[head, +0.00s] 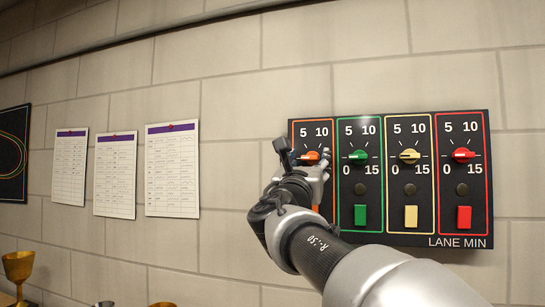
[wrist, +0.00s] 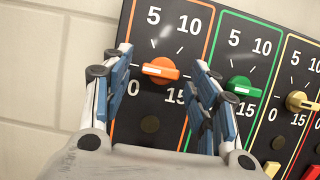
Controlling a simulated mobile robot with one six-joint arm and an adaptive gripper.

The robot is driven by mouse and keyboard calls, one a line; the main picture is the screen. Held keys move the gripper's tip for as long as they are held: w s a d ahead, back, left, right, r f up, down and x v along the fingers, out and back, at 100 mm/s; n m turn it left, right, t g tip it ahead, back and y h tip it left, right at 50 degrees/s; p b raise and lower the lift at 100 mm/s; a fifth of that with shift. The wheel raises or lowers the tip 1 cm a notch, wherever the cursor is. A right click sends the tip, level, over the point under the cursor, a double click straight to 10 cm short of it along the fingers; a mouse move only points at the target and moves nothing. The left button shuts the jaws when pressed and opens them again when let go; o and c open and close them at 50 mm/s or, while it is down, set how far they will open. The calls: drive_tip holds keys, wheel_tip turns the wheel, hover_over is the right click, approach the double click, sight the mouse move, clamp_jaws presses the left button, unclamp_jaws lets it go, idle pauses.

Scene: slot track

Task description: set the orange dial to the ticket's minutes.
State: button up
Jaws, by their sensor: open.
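The orange dial (wrist: 162,70) is on the leftmost, orange-framed section of the black panel, with 0, 5, 10 and 15 around it. The white mark on its bar points left, near the 0 side of the scale. My gripper (wrist: 163,64) is open, with one finger on each side of the dial and gaps between. In the head view, my gripper (head: 306,160) is in front of the orange dial (head: 312,155) and partly hides it. No ticket can be made out for certain in either view.
Green (head: 357,157), cream (head: 410,155) and red (head: 463,154) dials sit to the right, the green one close to my right finger. Coloured buttons are below them. Purple-headed sheets (head: 172,170) hang left, their writing unreadable. A gold cup (head: 18,268) stands lower left.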

drive_tip(key=shift+r, duration=0.1)
drive_tip(key=c, duration=1.1)
drive_tip(key=shift+o, duration=0.2)
